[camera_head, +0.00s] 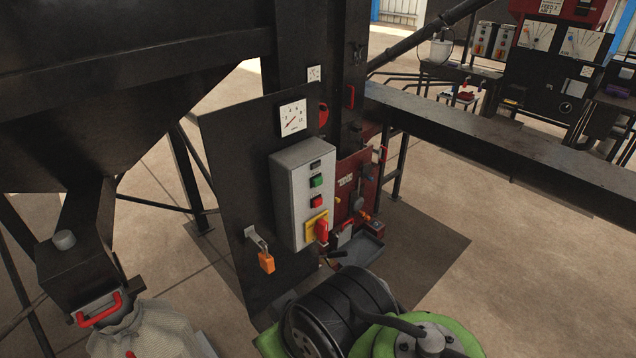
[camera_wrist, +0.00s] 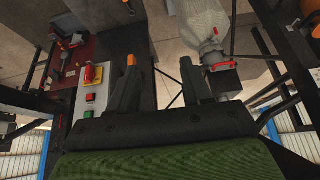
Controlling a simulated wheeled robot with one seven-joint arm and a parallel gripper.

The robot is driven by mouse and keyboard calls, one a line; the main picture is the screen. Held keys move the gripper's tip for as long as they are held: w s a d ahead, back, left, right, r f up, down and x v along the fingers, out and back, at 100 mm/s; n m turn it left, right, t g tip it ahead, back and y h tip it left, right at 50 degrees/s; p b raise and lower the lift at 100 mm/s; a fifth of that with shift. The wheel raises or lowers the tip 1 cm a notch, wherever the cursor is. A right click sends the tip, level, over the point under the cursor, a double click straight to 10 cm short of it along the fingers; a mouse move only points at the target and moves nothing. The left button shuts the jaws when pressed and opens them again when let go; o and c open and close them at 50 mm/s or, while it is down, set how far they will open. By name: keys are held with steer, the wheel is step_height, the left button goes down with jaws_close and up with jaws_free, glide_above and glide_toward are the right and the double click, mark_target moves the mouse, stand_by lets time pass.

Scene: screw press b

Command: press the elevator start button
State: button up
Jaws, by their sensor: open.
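A grey control box (camera_head: 288,200) is mounted on a dark upright panel. It carries a green button (camera_head: 316,181), a red button (camera_head: 316,202) below it, and a red rotary switch on a yellow plate (camera_head: 310,224). No label naming the elevator start button is readable; the green button looks like a start button. In the wrist view, the picture is upside down, with the green button (camera_wrist: 89,114) beside my gripper (camera_wrist: 160,76). The gripper is open, with nothing between its fingers and apart from the button. In the head view my arm is low in front and the fingertips cannot be made out.
An orange padlock (camera_head: 266,263) hangs from a latch left of the box. A red panel (camera_head: 352,188) with tools stands behind. A pale sack (camera_head: 150,330) hangs under the hopper chute at lower left. A long dark beam (camera_head: 500,150) runs right.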

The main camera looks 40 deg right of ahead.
jaws_close()
stand_by(0.3)
stand_by(1.5)
